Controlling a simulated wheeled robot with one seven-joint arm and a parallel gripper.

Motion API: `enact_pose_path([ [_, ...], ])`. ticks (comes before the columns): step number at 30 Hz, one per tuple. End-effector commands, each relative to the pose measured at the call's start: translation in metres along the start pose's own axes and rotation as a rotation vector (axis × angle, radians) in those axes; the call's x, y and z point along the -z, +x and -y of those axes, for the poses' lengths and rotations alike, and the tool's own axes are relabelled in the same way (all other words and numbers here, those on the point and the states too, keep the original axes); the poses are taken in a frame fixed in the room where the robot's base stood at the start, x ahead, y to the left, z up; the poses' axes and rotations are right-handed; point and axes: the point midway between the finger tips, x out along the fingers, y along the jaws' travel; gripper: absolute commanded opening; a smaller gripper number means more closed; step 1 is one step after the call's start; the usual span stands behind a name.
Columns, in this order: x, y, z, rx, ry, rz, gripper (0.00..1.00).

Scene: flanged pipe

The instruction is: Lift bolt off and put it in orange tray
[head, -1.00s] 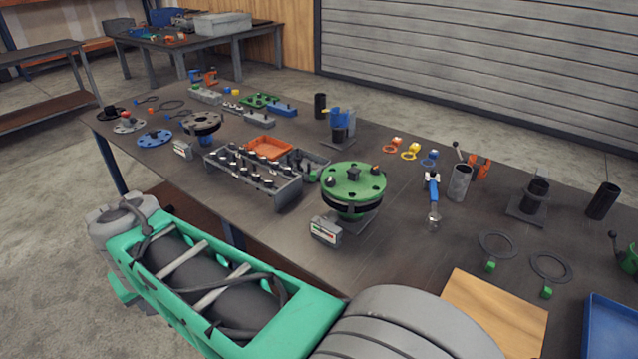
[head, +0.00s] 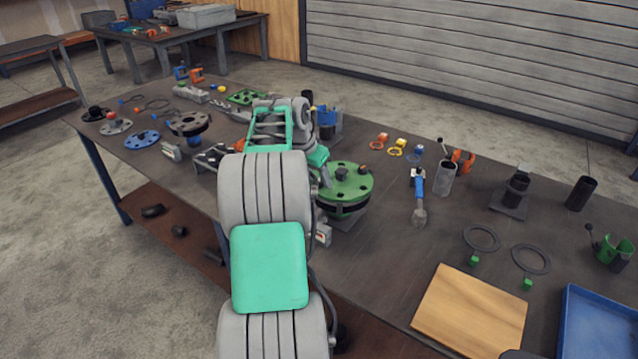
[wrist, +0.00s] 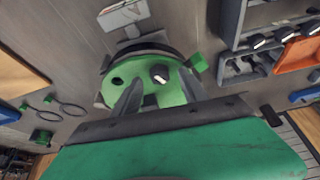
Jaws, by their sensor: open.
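The green flange (head: 350,188) sits on its pipe stand on the workbench; it also shows in the wrist view (wrist: 166,95). A bolt with a pale-marked dark head (wrist: 160,74) stands on the flange, and an empty hole is to its left. My gripper (wrist: 161,80) is open above the flange, its fingers on either side of the bolt in the picture; I cannot tell whether they touch it. My arm hides most of the gripper in the head view. The orange tray (wrist: 303,53) is at the right of the wrist view, mostly hidden by my arm in the head view.
A grey rack with several bolts (wrist: 262,40) stands between flange and orange tray. A blue-handled tool (head: 418,190), a wooden board (head: 470,312) and a blue tray (head: 598,335) lie to the right. Dark rings (head: 482,238) lie near the board.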

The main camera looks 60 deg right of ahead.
Motion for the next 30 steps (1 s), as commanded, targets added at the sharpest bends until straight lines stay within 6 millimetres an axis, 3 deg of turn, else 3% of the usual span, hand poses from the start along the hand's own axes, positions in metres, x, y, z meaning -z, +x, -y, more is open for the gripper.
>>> enact_pose_path([
  [8, -0.0002, 0.0065, 0.0006, 0.001, -0.001, -0.001, 0.50],
  [26, -0.0003, 0.0060, 0.0008, 0.002, -0.002, -0.001, 0.01],
  [30, -0.0003, 0.0060, 0.0008, 0.002, -0.002, -0.001, 0.00],
])
